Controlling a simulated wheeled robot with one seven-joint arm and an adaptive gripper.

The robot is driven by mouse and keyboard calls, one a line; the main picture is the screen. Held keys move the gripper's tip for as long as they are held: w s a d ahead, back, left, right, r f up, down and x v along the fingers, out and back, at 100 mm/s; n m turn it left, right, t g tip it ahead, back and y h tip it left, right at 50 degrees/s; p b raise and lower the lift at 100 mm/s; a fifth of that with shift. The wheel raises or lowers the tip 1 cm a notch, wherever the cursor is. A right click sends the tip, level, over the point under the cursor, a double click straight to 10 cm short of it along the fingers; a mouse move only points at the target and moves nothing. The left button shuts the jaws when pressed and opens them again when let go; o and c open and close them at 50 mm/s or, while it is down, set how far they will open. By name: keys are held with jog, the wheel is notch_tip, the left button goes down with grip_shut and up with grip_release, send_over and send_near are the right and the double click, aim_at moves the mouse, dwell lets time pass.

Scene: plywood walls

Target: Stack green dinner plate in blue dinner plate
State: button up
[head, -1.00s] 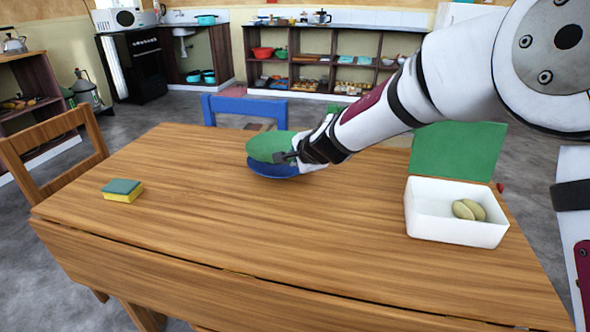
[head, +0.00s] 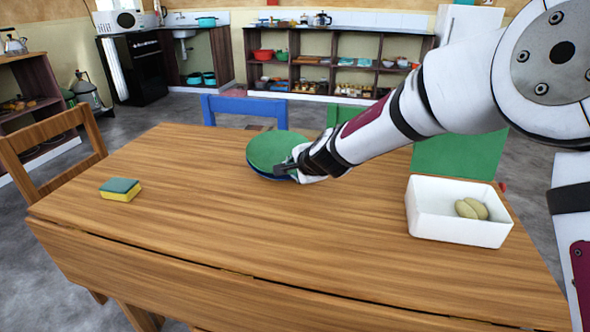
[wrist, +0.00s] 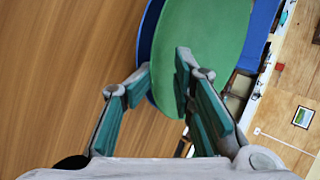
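The green dinner plate (head: 277,147) lies nearly flat on top of the blue dinner plate (head: 258,174) at the far middle of the table. Only a thin strip of the blue plate shows beneath it; the blue plate also shows beside the green plate (wrist: 215,40) in the wrist view (wrist: 147,40). My gripper (head: 287,168) is at the right near rim of the plates. In the wrist view its fingers (wrist: 165,72) stand apart, with a visible gap. One finger overlaps the green plate's face and the other is at the blue plate's edge.
A green and yellow sponge (head: 120,190) lies at the left. The table's middle (head: 230,225) is clear. A blue chair (head: 244,105) stands behind.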

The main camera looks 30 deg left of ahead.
jog(key=v, duration=1.2)
jog(key=shift+p, duration=0.35)
